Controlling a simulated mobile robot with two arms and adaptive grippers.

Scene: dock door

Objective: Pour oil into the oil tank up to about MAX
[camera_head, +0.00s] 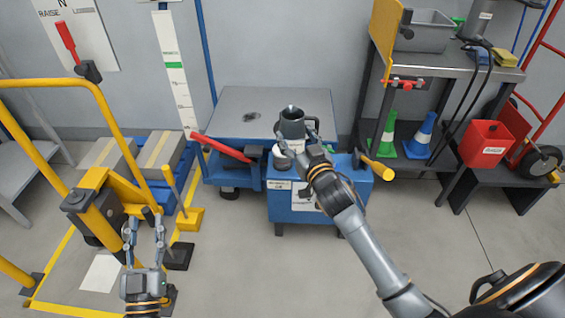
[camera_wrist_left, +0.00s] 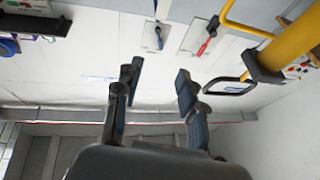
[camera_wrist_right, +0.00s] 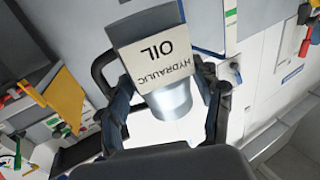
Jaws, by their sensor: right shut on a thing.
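A grey-green oil jug (camera_head: 291,125) is held over the blue oil tank (camera_head: 348,196), just above a pale round part (camera_head: 281,161) near the tank's left end. In the right wrist view, the jug's label (camera_wrist_right: 157,48) reads "HYDRAULIC OIL". My right gripper (camera_head: 314,150) is shut on the jug. Its exact tilt is hard to judge, and I see no oil stream. The tank has white labels on its front; the oil level and a MAX mark cannot be made out. My left gripper (camera_head: 144,228) is open and empty, low at the left, away from the tank.
A grey-topped platform (camera_head: 235,101) stands behind the tank, with a red lever (camera_head: 222,147) at its front left. Yellow rails (camera_head: 108,110) and a post stand at left. A shelf (camera_head: 450,68) with cones and a red container (camera_head: 486,143) is at right.

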